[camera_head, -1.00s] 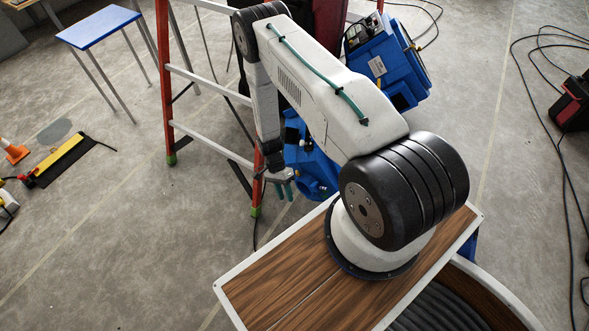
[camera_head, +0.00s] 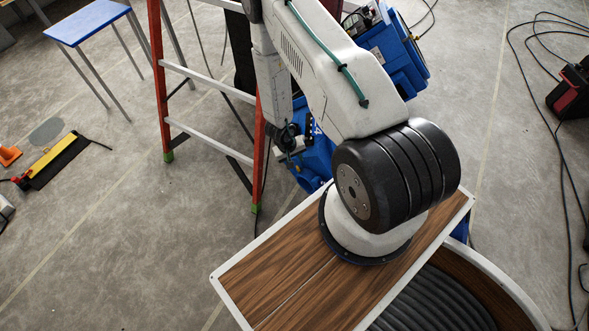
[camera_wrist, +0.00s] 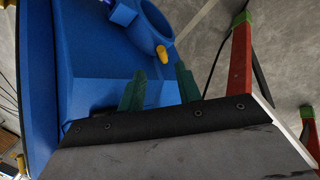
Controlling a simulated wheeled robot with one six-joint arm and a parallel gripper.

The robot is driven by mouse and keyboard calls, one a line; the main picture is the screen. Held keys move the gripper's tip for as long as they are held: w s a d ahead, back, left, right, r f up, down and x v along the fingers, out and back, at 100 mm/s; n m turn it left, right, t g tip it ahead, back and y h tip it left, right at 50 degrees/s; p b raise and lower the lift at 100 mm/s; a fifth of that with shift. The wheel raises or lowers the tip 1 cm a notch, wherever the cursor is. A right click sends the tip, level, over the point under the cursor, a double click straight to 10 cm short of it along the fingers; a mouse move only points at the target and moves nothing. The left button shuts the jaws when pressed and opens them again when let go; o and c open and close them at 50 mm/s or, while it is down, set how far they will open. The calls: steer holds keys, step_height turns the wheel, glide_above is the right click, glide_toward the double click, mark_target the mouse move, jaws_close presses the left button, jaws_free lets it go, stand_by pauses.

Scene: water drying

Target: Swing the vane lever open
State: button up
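A blue machine (camera_head: 318,165) stands on the floor beyond my arm, partly hidden by it. In the wrist view the blue machine (camera_wrist: 100,45) fills the left and top. A small yellow-tipped part (camera_wrist: 162,53) juts from it beside a round blue ring; it may be the vane lever, but I cannot tell for sure. My gripper (camera_wrist: 160,90) has two green fingers spread apart with nothing between them. The yellow tip shows beyond the gap, apart from the fingers as far as I can see. In the head view the fingertips are not clear.
An orange-legged stepladder (camera_head: 262,150) stands just left of my wrist; its red leg (camera_wrist: 238,65) shows at right in the wrist view. Another blue unit (camera_head: 390,60) stands behind my arm. A blue-topped stool (camera_head: 88,22) is at upper left. Cables lie at right.

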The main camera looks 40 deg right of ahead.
mark_target(298, 168)
steer(key=x, duration=0.7)
steer(key=shift+a+f, duration=0.1)
steer(key=shift+f, duration=0.1)
